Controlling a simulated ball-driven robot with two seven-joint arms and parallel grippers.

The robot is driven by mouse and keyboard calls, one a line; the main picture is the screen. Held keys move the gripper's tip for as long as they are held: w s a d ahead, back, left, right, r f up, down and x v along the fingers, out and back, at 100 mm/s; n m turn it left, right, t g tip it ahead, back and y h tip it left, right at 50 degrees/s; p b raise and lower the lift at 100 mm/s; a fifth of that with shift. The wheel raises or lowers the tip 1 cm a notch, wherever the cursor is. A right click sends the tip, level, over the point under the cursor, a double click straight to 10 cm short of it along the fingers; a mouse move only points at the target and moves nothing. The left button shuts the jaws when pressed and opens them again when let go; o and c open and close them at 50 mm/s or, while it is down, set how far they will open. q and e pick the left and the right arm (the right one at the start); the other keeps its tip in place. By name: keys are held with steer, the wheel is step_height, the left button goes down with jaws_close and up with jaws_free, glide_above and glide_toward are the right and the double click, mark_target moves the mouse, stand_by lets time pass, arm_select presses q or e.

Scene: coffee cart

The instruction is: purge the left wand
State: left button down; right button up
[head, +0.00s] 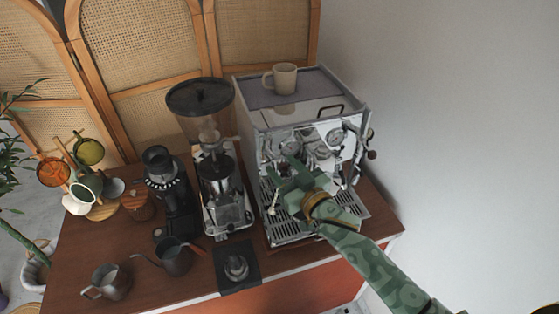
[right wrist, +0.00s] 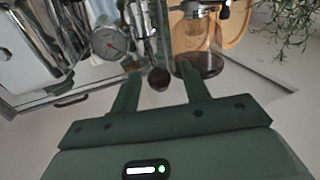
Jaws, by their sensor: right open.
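The silver espresso machine (head: 310,118) stands at the right of the counter. Its left wand (head: 272,198) hangs thin and pale at the left of the drip tray, partly behind my gripper. My green right gripper (head: 281,168) is at the machine's upper left front, fingers open. In the right wrist view, a dark round knob (right wrist: 159,79) sits between the open fingertips of the right gripper (right wrist: 158,76). I cannot tell whether either finger touches it. In the head view my gripper hides this knob. My left gripper is not in view.
A grinder (head: 222,190) stands close to the machine's left. A beige mug (head: 285,78) stands on the machine's top. A black kettle (head: 174,257), a steel pitcher (head: 107,282) and a tamper (head: 236,268) are along the counter's front. A pressure gauge (right wrist: 109,43) is near my fingers.

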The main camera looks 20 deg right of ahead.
steer(key=shift+x, duration=1.3)
steer(key=shift+s, duration=0.1)
steer(key=c, duration=1)
steer(key=shift+s+f+n+t+y+b, duration=0.15)
steer(key=shift+f+n+t+y+b, duration=0.55)
steer(key=shift+b, duration=1.9)
steer(key=shift+s+r+n+t+y+b, duration=0.25)
steer(key=shift+t+b, duration=0.9)
steer(key=shift+b, duration=1.45)
steer(key=shift+s+f+n+t+y+b, duration=0.2)
steer(key=shift+f+t+y+b, duration=0.55)
steer(key=shift+b, duration=1.85)
steer(key=shift+w+r, duration=0.15)
steer(key=shift+r, duration=0.15)
steer(key=o, duration=1)
steer(key=shift+d+f, duration=0.1)
